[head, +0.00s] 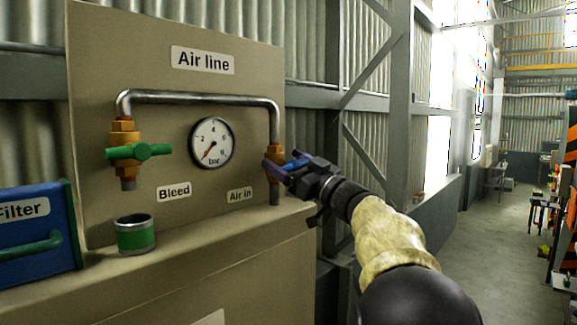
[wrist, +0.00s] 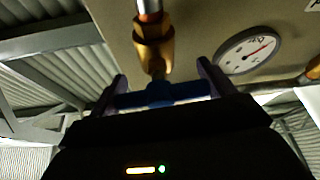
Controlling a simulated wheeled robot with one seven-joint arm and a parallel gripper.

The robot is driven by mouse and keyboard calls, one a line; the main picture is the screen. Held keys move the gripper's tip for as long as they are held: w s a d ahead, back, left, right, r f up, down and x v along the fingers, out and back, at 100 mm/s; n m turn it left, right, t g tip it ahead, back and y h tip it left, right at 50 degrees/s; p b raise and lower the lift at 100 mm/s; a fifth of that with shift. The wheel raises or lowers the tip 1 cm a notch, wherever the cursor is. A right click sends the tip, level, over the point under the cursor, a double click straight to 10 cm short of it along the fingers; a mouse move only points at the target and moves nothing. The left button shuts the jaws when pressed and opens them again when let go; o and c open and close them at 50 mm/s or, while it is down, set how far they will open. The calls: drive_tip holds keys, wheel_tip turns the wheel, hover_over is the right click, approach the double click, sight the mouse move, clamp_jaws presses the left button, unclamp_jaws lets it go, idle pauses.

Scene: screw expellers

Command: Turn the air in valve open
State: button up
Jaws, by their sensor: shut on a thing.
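The air in valve is a brass body (head: 272,168) on the right leg of the pipe, right of the "Air in" label (head: 240,195). Its blue handle (head: 298,160) is partly covered by my gripper (head: 283,167). In the wrist view the brass body (wrist: 153,52) stands above the blue handle (wrist: 163,93), which lies across the pipe's line. My gripper (wrist: 163,82) is shut on the blue handle, with a dark finger at each end of it. The handle's far side is hidden.
The beige "Air line" panel (head: 100,70) carries a bent pipe (head: 200,97) and a gauge (head: 212,142), needle at lower left. A bleed valve with a green handle (head: 138,152) sits left. A green-banded cup (head: 136,235) and blue filter box (head: 35,230) stand on the ledge.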

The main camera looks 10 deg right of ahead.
drive_tip(key=n+g+y, duration=0.1)
drive_tip(key=n, duration=0.2)
drive_tip(key=n+g+y+b, duration=0.1)
drive_tip(key=n, duration=0.2)
drive_tip(key=shift+f, duration=0.15)
drive_tip(key=n+g, duration=0.1)
drive_tip(key=n, duration=0.1)
drive_tip(key=n+g, duration=0.1)
drive_tip(key=n, duration=0.2)
drive_tip(key=shift+s+a+g+y+b, duration=0.1)
drive_tip(key=shift+a+g+y+b, duration=0.05)
drive_tip(key=shift+g+y+b, duration=0.25)
drive_tip(key=n+g, duration=0.2)
drive_tip(key=n, duration=0.3)
drive_tip(key=shift+f, duration=0.1)
drive_tip(key=n, duration=0.2)
drive_tip(key=n+g+h, duration=0.1)
drive_tip(key=n, duration=0.1)
drive_tip(key=shift+f+h+p, duration=0.2)
drive_tip(key=shift+h+p, duration=0.1)
drive_tip(key=o, duration=0.9)
drive_tip(key=shift+a, duration=0.1)
